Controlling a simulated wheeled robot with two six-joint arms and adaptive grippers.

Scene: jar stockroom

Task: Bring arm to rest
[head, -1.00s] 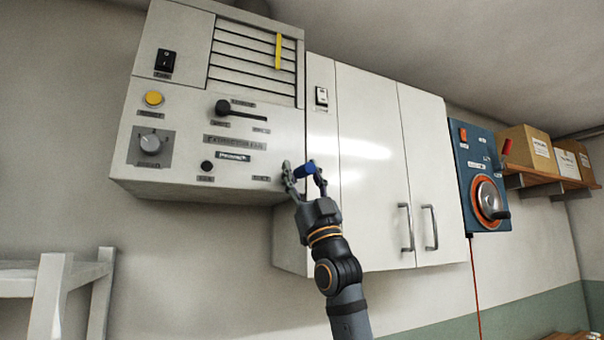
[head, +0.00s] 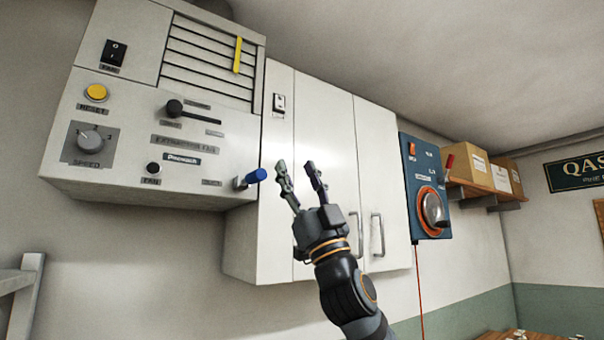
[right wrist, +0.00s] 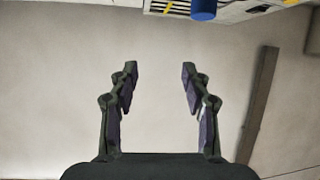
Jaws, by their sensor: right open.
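My right gripper (head: 301,186) is open and empty, raised in front of the white wall cabinet. It stands apart from and to the right of the blue knob (head: 256,176), which sticks out at the lower right of the grey extractor unit (head: 215,150). In the right wrist view, the two fingers of my right gripper (right wrist: 160,85) are spread with nothing between them. The blue knob (right wrist: 204,9) shows at the top edge there, beyond the fingertips. My left gripper is not in view.
The white cabinet (head: 325,130) with two handles hangs behind my gripper. A blue control box (head: 424,160) with a red-ringed dial is to its right. A shelf (head: 490,187) holds cardboard boxes (head: 468,165). A pale frame (head: 25,290) stands at lower left.

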